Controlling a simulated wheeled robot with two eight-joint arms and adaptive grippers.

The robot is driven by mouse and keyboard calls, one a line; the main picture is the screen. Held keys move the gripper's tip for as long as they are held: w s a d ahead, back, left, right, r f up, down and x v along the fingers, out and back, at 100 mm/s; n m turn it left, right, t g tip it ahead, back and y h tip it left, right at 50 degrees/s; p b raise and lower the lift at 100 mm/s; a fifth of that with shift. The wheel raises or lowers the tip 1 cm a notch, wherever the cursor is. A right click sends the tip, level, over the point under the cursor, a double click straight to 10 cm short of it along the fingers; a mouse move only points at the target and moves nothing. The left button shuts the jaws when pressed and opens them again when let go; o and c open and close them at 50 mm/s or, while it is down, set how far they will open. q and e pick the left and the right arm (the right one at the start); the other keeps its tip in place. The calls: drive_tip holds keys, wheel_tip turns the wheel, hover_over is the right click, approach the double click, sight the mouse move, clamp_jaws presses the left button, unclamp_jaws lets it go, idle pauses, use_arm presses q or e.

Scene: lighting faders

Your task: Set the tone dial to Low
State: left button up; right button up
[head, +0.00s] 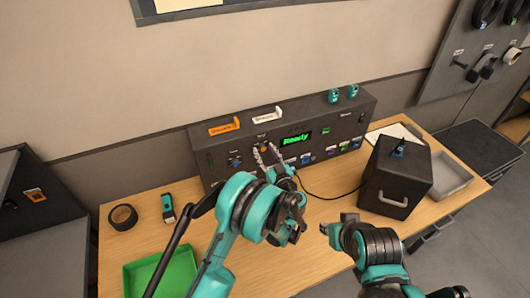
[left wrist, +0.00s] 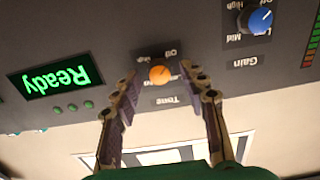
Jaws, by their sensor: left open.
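The tone dial (left wrist: 160,75) is a small orange knob on the dark console (head: 352,122), above an upside-down "Tone" label in the left wrist view. It also shows, small, in the head view (head: 263,148). Small words ring the dial; the finger partly hides them, and its pointer direction is too small to tell. My left gripper (left wrist: 160,76) is open, with one fingertip on each side of the dial in the picture. It also shows in the head view (head: 267,153) at the console front. I cannot tell whether the fingers touch the knob.
A blue gain dial (left wrist: 260,20) and a green "Ready" display (head: 296,139) flank the tone dial. A black box (head: 391,187) stands right on the wooden table. A green tray (head: 135,279), a tape roll (head: 122,216) and a teal-black tool (head: 168,208) lie left.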

use_arm(q)
clamp_jaws()
idle(0.3)
drive_tip(key=m+b, duration=0.3)
drive_tip(key=shift+f, duration=0.15)
drive_tip(key=m+b, duration=0.3)
drive_tip(key=m, duration=0.1)
drive_tip(key=shift+w+m, duration=0.1)
drive_tip(key=shift+m, duration=0.2)
drive_tip(key=m+b, duration=0.2)
drive_tip(key=m, duration=0.3)
drive_tip(key=shift+d+b, duration=0.1)
drive_tip(key=shift+b, duration=0.25)
drive_tip(key=shift+m+b, duration=0.8)
drive_tip(key=shift+m, duration=1.7)
